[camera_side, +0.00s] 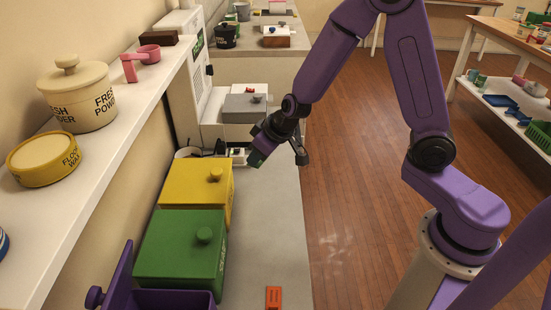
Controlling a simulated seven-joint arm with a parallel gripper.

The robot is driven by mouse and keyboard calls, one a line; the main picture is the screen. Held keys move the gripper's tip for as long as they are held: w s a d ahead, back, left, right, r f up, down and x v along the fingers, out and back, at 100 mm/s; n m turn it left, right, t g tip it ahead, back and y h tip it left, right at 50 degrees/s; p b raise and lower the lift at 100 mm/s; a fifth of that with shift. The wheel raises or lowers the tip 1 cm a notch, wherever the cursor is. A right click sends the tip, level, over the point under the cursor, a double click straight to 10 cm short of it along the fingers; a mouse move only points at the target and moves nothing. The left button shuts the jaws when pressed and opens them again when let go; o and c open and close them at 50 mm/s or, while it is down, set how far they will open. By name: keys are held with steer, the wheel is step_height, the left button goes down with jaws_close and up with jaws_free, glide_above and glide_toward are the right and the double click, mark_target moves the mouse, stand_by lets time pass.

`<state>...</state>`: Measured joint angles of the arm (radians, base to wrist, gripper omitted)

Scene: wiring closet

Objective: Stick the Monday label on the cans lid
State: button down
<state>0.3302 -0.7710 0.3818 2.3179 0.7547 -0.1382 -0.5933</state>
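My gripper (279,160) hangs above the counter, beyond the yellow box. Its two fingers look spread apart, and I see nothing clearly held between them. I cannot read a Monday label or a cans lid anywhere. A yellow lidded box (195,184) with a knob stands on the counter, and a green lidded box (180,246) stands nearer, its side lettering unreadable. A purple box (172,300) at the bottom edge has its lid (118,281) raised. A small orange piece (274,297) lies on the counter at the front; its marking is too small to read.
A grey box (245,107) stands on the counter beyond my gripper. A shelf (110,150) at left holds a cream pot (77,100), a yellow tin (42,160) and a pink scoop (148,52).

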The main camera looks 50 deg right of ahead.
steer(key=w+a+r+n+g+y, duration=0.1)
steer(key=w+a+n, duration=0.4)
steer(key=w+a, duration=0.8)
steer(key=shift+w+a+r+n+g+y, duration=0.25)
steer(key=shift+w+r+n+g+y, duration=0.05)
steer(key=shift+w+r+y, duration=0.65)
steer(key=shift+s, duration=0.1)
steer(key=shift+f, duration=4.55)
steer(key=shift+s+f, duration=0.1)
steer(key=shift+f, duration=0.5)
steer(key=c, duration=1.3)
jaws_free()
steer(key=shift+d, duration=0.1)
steer(key=shift+r, duration=0.1)
steer(key=v, duration=1.7)
steer(key=shift+r, duration=0.2)
